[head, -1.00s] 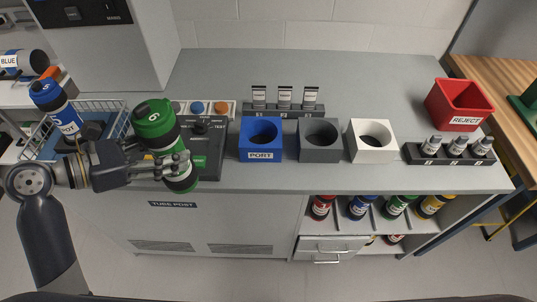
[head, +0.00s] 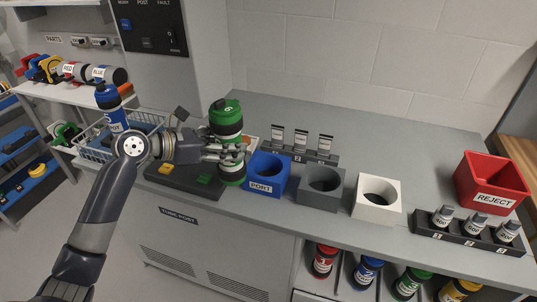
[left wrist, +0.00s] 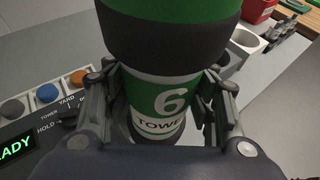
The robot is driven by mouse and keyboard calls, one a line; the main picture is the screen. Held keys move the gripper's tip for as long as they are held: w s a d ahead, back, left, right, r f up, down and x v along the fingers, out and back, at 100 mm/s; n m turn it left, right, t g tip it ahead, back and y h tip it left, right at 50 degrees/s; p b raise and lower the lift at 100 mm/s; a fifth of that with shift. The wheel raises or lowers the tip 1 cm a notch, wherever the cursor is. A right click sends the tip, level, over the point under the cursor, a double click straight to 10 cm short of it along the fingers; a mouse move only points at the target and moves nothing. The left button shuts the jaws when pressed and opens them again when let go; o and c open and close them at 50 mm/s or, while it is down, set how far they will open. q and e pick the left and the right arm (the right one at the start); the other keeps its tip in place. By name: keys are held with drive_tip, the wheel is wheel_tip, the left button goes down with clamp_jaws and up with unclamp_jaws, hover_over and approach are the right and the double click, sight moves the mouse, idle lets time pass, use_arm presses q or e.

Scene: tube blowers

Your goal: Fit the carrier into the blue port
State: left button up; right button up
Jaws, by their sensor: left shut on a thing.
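The carrier (head: 229,121) is a green and black cylinder. The blue port (head: 267,188) is a blue block with a round opening, labelled "PORT", on the grey bench. The carrier is beside the port, not in it. My right gripper is not in view.
A grey block (head: 320,200) and a white block (head: 375,212) with round openings stand right of the port. Behind are small label stands (head: 300,150). A red reject bin (head: 492,180) and a rack of small bottles (head: 470,235) are at right. A control panel (head: 180,180) lies left.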

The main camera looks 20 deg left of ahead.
use_arm(q)
drive_tip(key=w+d+p, duration=0.2)
drive_tip(key=w+d, duration=0.5)
drive_tip(key=w, duration=0.1)
wheel_tip(320, 180, down, 7)
drive_tip(key=shift+w+d, duration=0.2)
drive_tip(key=shift+w, duration=0.2)
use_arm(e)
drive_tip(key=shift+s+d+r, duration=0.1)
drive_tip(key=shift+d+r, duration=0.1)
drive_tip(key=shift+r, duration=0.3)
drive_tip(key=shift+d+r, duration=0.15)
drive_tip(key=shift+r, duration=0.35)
use_arm(q)
drive_tip(key=o, duration=1.2)
drive_tip(key=shift+f, duration=0.15)
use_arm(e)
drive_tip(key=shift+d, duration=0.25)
use_arm(q)
drive_tip(key=b+v, duration=0.1)
drive_tip(key=v, duration=1.1)
drive_tip(key=shift+r, duration=0.25)
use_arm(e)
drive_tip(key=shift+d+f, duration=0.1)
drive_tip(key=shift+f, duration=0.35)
